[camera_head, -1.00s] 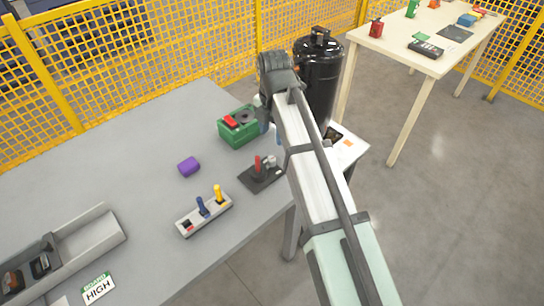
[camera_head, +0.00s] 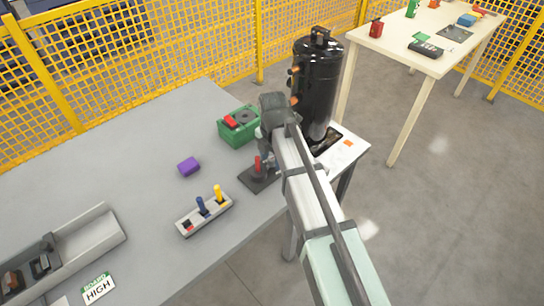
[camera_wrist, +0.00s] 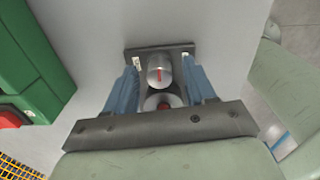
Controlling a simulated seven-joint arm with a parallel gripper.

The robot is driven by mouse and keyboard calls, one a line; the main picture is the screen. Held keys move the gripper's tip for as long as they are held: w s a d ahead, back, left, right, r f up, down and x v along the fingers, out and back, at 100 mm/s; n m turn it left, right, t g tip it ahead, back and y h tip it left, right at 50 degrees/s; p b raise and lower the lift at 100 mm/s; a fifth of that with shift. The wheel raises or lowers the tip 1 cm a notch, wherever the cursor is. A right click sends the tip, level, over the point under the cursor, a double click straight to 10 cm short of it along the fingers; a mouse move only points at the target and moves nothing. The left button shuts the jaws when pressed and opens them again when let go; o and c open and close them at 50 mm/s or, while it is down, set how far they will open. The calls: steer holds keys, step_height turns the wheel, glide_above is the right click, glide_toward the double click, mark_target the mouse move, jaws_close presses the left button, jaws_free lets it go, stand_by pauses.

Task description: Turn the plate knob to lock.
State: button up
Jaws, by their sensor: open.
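In the wrist view, the plate (camera_wrist: 135,56) is directly ahead. A silver round knob (camera_wrist: 160,77) with a red line stands on it, the line running up and down in the picture. My gripper (camera_wrist: 160,66) is open, with a blue finger on each side of the knob. I cannot tell whether the fingers touch it. A round part with a red centre (camera_wrist: 163,105) sits below the knob, partly hidden by the gripper body.
A green box (camera_head: 238,128) with a red part stands close behind the plate. A grey block with blue and yellow levers (camera_head: 187,224) and a purple piece (camera_head: 188,166) lie to the left. A black tank (camera_head: 318,80) stands behind my arm.

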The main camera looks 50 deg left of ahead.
steer(key=shift+c, duration=0.3)
jaws_close()
steer(key=shift+m, duration=0.4)
steer(key=m, duration=0.4)
steer(key=shift+m, duration=0.3)
steer(key=m, duration=0.5)
steer(key=shift+m, duration=0.3)
stand_by(0.3)
steer(key=shift+o, duration=0.3)
jaws_free()
